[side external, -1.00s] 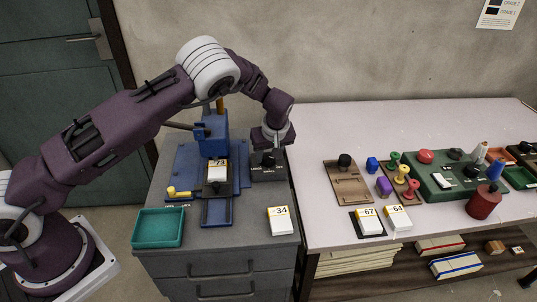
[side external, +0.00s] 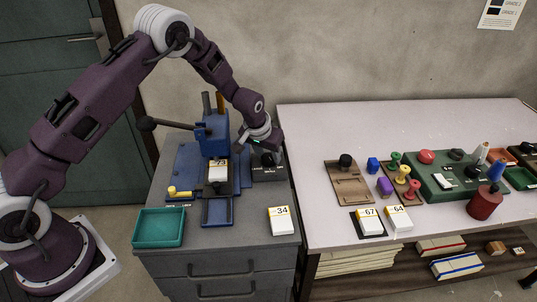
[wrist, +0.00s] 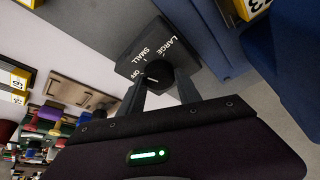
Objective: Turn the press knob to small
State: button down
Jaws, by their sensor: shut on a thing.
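The press knob (wrist: 158,74) is a dark round knob on a dark control box (wrist: 128,66) marked OFF, SMALL and LARGE. My gripper (wrist: 163,88) has its two fingers on either side of the knob and is shut on it. A small white mark shows near the knob, but I cannot tell surely which label it points at. In the side external view the control box (side external: 270,175) stands right of the blue press (side external: 214,135), and my gripper (side external: 267,155) reaches it from above, tilted. The fingers partly hide the knob there.
The press lever (side external: 165,124) sticks out left. A numbered block (side external: 218,171) sits in the press. A green tray (side external: 158,228) and block 34 (side external: 281,221) lie on the cabinet in front. The pale table (side external: 315,150) at right holds stamps and other blocks.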

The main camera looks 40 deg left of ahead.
jog(key=shift+a+m+h, duration=0.1)
jog(key=shift+m+h, duration=0.5)
jog(key=shift+m, duration=0.9)
jog(key=c, duration=0.8)
grip_release()
jog(key=shift+c, duration=0.2)
jog(key=v, duration=0.7)
jog(key=shift+s+r, duration=0.1)
